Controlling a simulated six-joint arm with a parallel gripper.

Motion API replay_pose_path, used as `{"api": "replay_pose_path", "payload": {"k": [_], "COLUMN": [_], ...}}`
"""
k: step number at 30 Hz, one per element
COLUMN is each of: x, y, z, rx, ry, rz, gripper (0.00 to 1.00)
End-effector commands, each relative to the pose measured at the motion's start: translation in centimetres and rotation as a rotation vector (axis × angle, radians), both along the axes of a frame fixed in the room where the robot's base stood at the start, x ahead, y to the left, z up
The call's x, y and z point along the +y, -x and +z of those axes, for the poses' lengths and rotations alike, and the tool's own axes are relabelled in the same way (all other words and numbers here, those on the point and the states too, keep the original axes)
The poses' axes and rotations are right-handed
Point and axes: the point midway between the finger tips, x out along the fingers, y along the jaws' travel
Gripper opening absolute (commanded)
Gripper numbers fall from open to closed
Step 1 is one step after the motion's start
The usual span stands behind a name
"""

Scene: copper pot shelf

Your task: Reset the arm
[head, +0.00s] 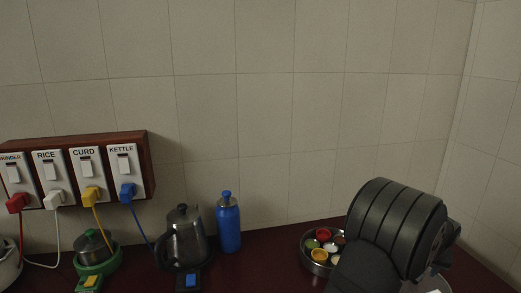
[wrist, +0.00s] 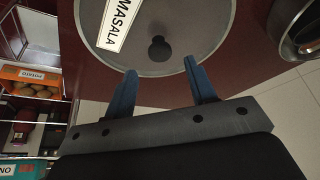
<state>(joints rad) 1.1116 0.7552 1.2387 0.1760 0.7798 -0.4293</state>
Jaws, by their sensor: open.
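My gripper (wrist: 163,95) shows in the wrist view with its two blue fingers apart and nothing between them. Just beyond the fingertips is a round grey lid (wrist: 185,45) with a dark knob and a white label reading MASALA. I cannot tell whether a finger touches the lid's rim. In the head view my dark arm fills the lower right, and my gripper is hidden there.
A round steel tin with small bowls of coloured spices (head: 309,252) stands left of my arm. Shelves with a POTATO crate (wrist: 32,75) show at left in the wrist view.

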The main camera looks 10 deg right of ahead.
Motion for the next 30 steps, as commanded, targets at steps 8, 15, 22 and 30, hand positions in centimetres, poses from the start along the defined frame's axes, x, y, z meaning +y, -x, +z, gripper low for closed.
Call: {"api": "replay_pose_path", "payload": {"k": [8, 15, 22, 30], "x": [1.5, 1.2, -0.1, -1.4], "y": [1.5, 1.1, -0.1, -1.3], "z": [5.4, 3.6, -0.7, -4.4], "rx": [-0.001, 0.002, 0.002, -0.001], "ry": [0.003, -0.003, -0.003, 0.003], "rz": [0.0, 0.0, 0.0, 0.0], "gripper": [0.51, 0.51, 0.51, 0.51]}}
